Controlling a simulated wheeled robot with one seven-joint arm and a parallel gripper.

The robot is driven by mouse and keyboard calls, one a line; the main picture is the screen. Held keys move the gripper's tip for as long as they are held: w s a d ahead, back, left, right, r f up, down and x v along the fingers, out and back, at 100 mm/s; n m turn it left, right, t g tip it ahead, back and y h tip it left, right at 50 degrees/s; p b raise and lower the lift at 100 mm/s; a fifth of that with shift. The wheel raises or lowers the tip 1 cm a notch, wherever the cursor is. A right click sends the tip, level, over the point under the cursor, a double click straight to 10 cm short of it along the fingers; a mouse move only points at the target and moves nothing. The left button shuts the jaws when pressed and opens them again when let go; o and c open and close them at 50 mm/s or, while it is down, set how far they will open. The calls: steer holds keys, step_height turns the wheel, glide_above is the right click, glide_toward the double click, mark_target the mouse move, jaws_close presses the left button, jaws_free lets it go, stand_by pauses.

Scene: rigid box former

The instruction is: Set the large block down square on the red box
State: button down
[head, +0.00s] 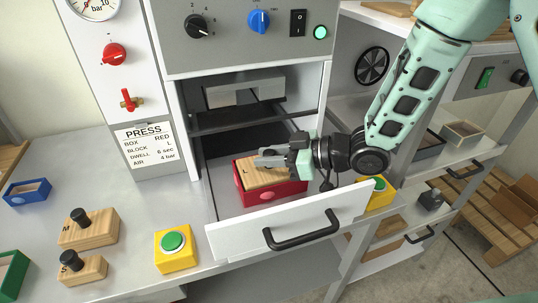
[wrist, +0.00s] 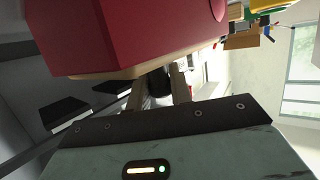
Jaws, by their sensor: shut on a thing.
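The large block (head: 252,180), pale wood marked L, is over the red box (head: 271,194) in the head view. The red box stands in the open press drawer. My gripper (head: 270,160) comes in from the right and is shut on the block's knob, which its fingers mostly hide. In the wrist view the red box (wrist: 130,35) fills the top, and a thin wooden edge of the block (wrist: 110,74) runs along its rim. The block looks roughly lined up with the box, with no clear gap. I cannot tell whether it rests fully on the rim.
The drawer front (head: 240,240) with its black handle (head: 302,232) stands out from the press. Medium (head: 90,230) and small (head: 82,270) blocks, a blue box (head: 27,192) and a green button (head: 173,243) are on the left bench. Another button (head: 376,194) is right of the drawer.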

steer(key=c, duration=1.2)
jaws_free()
steer(key=shift+o, duration=0.2)
step_height(320, 180, up, 10)
steer(key=shift+f, duration=0.1)
